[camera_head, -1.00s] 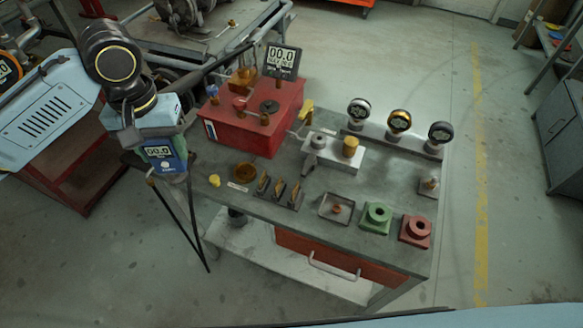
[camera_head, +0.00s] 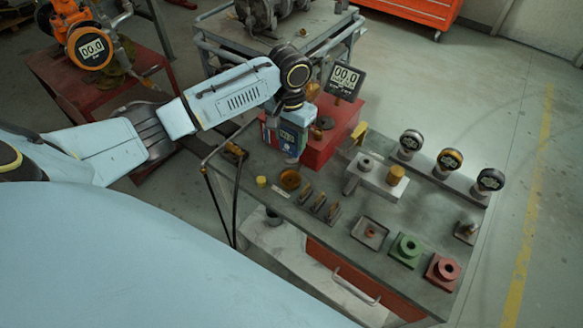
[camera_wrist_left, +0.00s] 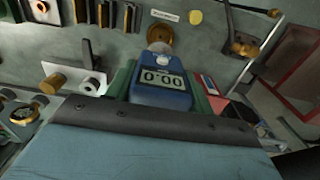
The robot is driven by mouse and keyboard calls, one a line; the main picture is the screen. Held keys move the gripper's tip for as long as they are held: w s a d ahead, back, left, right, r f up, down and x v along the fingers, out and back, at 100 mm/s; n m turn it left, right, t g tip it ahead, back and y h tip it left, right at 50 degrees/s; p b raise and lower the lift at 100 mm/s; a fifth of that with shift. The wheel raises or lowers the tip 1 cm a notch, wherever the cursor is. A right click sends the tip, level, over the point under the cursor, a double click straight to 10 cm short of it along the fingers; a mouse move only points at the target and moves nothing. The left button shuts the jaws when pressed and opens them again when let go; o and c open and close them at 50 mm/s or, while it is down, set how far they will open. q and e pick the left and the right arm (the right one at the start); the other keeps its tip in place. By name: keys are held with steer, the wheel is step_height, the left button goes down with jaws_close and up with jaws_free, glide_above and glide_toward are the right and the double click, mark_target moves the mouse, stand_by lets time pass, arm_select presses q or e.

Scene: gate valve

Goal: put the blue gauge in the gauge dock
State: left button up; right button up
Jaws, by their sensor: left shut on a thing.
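The blue gauge (camera_head: 289,137) with a digital display is held by my left gripper (camera_head: 287,128) above the left part of the workbench, in front of the red box. In the left wrist view the gauge (camera_wrist_left: 162,90) shows 0.00 between the two green fingers of the left gripper (camera_wrist_left: 165,80). A round brown cup (camera_head: 290,180) with a small label lies on the bench just below the gauge; I take it for the gauge dock. In the left wrist view this cup (camera_wrist_left: 159,33) is just beyond the gauge, partly covered by its end. My right gripper is out of view.
The red box (camera_head: 343,135) with a black display stands behind the gauge. A yellow cap (camera_head: 261,181) lies left of the cup, and upright slotted pieces (camera_head: 319,203) stand to its right. Three dial gauges (camera_head: 448,160) line the bench's back right. Green (camera_head: 405,249) and red (camera_head: 442,271) blocks sit at the front right.

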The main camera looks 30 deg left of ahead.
mark_target(290, 157)
arm_select(q)
step_height(290, 157, down, 10)
steer(key=shift+r+b, duration=0.2)
steer(key=shift+b, duration=0.4)
steer(key=shift+f, duration=0.1)
steer(key=o, duration=1)
steer(key=shift+f, duration=0.1)
steer(key=shift+o, duration=0.2)
step_height(290, 157, up, 12)
steer(key=shift+r+p, duration=0.2)
steer(key=shift+p, duration=0.55)
